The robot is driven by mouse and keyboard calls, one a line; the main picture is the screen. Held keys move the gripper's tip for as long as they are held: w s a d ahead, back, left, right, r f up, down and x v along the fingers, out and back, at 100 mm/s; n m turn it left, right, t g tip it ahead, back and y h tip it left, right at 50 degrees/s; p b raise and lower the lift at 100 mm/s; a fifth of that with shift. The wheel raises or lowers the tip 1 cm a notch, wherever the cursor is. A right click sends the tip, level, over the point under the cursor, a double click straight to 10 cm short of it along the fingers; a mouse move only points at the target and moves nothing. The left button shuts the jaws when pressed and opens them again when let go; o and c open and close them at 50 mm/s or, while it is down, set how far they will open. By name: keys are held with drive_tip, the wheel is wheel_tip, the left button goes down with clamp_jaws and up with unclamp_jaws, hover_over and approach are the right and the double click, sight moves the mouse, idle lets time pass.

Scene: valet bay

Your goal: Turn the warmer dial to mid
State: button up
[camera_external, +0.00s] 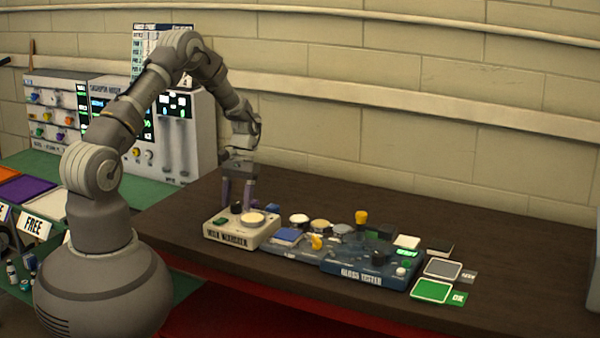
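The warmer (230,238) is a cream box with a partly legible dark label on its front, at the left end of the dark table. On its top are a small black dial (236,208), a round pale disc (252,219) and a small green patch (220,221). My gripper (237,204) points down over the back of the warmer. Its two purple fingers are apart, with the dial showing between their tips. I cannot tell whether they touch the dial or stand behind it. The dial's pointer and setting marks are too small to read.
A blue gloss tester (345,270) and another blue unit with a yellow knob (316,242) stand right of the warmer. Several round-topped items and a tall yellow knob (361,217) are behind them. Green (431,291) and grey pads lie at right. The table's back right is clear.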

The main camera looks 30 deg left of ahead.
drive_tip(key=p+v, duration=0.1)
drive_tip(key=v, duration=0.6)
drive_tip(key=shift+r, duration=0.3)
drive_tip(key=shift+w, duration=0.15)
